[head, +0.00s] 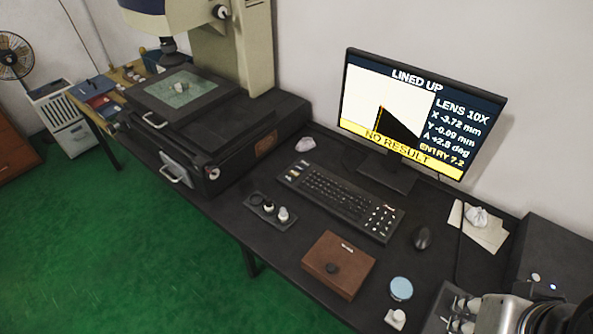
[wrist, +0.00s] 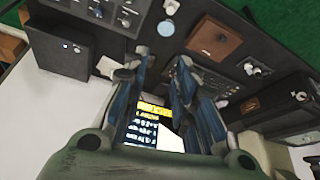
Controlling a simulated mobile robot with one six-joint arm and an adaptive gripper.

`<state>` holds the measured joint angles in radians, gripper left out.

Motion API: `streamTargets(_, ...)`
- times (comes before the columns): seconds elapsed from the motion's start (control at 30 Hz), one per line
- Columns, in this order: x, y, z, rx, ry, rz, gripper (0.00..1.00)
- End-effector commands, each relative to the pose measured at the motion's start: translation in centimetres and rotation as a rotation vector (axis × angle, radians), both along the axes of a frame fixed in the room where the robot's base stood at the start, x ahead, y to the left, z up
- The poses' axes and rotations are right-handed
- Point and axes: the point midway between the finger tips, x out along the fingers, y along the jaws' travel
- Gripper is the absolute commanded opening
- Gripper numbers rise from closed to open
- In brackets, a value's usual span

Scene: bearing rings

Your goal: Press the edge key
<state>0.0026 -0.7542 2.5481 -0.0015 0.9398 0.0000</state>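The black keyboard (head: 335,193) lies on the bench in front of the monitor, with several pale keys at its right end and a few at its far left. The key labels are too small to read, so I cannot tell which is the edge key. In the wrist view the keyboard is partly hidden behind my fingers. My gripper (wrist: 162,68) is open and empty, its two blue-grey fingers apart and away from the keys. The monitor (head: 420,112) reads "LINED UP", "NO RESULT" and "ENTRY 7.2"; it also shows between the fingers in the wrist view (wrist: 143,130).
A mouse (head: 422,238), brown box (head: 336,265), blue disc (head: 401,288) and small knob panel (head: 270,211) surround the keyboard. A measuring machine (head: 215,120) stands left. A crumpled cloth (head: 476,217) and dark box (head: 552,258) are at right. Part of my arm shows lower right.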

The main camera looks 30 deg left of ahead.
Motion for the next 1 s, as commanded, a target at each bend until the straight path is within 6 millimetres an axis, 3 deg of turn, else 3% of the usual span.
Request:
streamTargets(0.33,0.00,0.00,0.00,0.000,0.000,0.000,0.00)
streamTargets(1.0,0.00,0.00,0.00,0.000,0.000,0.000,0.00)
